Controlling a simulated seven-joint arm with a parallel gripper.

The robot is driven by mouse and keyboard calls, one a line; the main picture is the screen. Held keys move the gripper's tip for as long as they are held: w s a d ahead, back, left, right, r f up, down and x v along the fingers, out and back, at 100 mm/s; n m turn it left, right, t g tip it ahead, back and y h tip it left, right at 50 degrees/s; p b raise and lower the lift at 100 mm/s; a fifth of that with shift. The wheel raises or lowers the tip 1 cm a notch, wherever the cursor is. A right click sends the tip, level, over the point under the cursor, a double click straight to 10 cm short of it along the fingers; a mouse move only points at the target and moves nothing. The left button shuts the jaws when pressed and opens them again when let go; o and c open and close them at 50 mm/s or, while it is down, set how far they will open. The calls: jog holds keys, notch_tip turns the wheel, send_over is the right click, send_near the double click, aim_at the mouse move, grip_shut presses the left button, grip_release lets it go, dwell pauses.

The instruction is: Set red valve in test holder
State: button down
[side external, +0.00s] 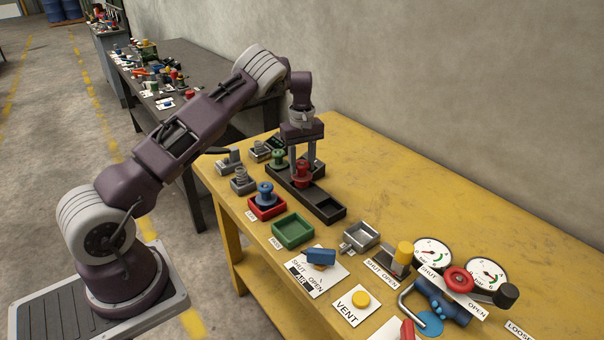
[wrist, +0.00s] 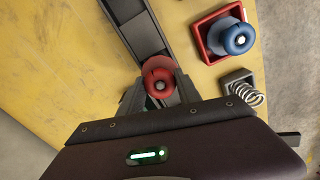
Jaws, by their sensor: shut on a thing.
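The red valve (side external: 302,175) is a flanged spool, upright, at the middle of the black rack (side external: 329,207). My gripper (side external: 302,164) points down and is shut on it. In the wrist view the red valve (wrist: 158,78) sits between the fingers of my gripper (wrist: 160,90), in line with the dark rack. I cannot tell whether its base touches the rack floor. A green spool (side external: 278,158) stands at the rack's far end, and the near compartment is empty. No label marks the test holder; a small empty grey square tray (side external: 361,235) stands to the right.
A red tray (side external: 253,212) holds a blue spool (side external: 265,193). An empty green tray (side external: 293,231) lies nearer the camera. A blue lever (side external: 320,256), gauges (side external: 433,252) and a red-wheel pipe valve (side external: 459,280) occupy the right.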

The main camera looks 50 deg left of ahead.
jog(key=r, duration=0.7)
jog(key=shift+w+d+r, duration=0.1)
jog(key=shift+d+r, duration=0.05)
jog(key=shift+d, duration=0.15)
jog(key=d+r, duration=0.1)
jog(key=d, duration=2.2)
jog(key=f, duration=0.3)
jog(key=d+f, duration=0.1)
jog(key=f, duration=0.5)
jog(key=shift+d+f, duration=0.15)
jog(key=shift+f, duration=0.35)
jog(key=shift+f, duration=0.2)
